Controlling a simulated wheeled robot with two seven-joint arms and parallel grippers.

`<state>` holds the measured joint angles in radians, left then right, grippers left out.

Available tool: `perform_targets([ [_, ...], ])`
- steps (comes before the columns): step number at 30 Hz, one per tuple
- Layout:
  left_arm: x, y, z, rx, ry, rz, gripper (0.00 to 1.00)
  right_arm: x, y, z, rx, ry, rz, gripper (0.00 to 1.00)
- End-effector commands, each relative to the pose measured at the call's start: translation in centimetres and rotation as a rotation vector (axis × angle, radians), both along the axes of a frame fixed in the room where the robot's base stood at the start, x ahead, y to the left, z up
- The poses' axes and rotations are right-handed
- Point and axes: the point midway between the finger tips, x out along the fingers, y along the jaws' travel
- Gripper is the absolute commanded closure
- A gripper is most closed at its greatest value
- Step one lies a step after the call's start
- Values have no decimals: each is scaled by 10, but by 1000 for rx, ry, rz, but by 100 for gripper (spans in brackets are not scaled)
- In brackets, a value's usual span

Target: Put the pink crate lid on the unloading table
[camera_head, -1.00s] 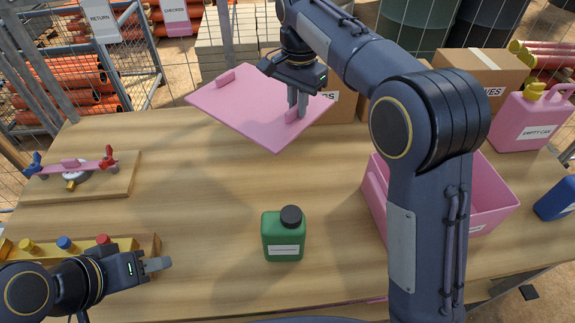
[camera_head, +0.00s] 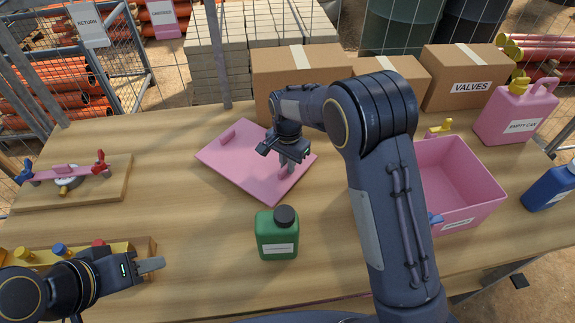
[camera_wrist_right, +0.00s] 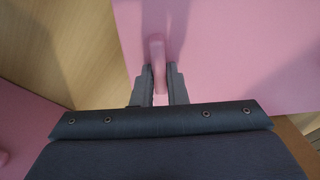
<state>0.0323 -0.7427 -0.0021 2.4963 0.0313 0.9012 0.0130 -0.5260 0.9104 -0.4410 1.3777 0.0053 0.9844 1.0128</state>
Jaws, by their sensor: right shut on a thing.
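The pink crate lid (camera_head: 245,160) lies flat, or very nearly flat, at the table's middle, behind the green bottle. I cannot tell whether it fully touches the wood. My right gripper (camera_head: 288,166) is shut on the handle at the lid's right side; the wrist view shows the handle (camera_wrist_right: 158,62) between the two fingers. A second handle stands free at the lid's left side. The unloading table (camera_head: 165,225) is a wooden top. The open pink crate (camera_head: 470,185) stands to the right, partly behind my right arm. My left gripper (camera_head: 152,265) is at the front left, holding nothing visible.
A green bottle (camera_head: 277,235) stands in front of the lid. Cardboard boxes (camera_head: 300,68) line the back edge. A pink can (camera_head: 510,115) and a blue container (camera_head: 552,187) are at right. A board with a clamp fixture (camera_head: 75,190) is at left. Wood between board and lid is clear.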

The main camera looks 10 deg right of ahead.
Motion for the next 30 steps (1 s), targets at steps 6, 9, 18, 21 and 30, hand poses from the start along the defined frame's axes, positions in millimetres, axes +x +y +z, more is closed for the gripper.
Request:
perform_targets([
  [6, 0, 0, 3, 0, 0, 0, 60, 0, 1, -15, 1, -3, 0, 100],
  [9, 0, 0, 3, 0, 0, 0, 60, 1, 1, -15, 1, -3, 1, 100],
  [18, 0, 0, 1, 0, 0, 0, 60, 0, 0, -17, 1, -1, 1, 73],
  [21, 0, 0, 1, 0, 0, 0, 60, 0, 0, -17, 1, -1, 1, 66],
  [30, 0, 0, 4, 0, 0, 0, 60, 0, 0, -12, 1, -1, 1, 66],
])
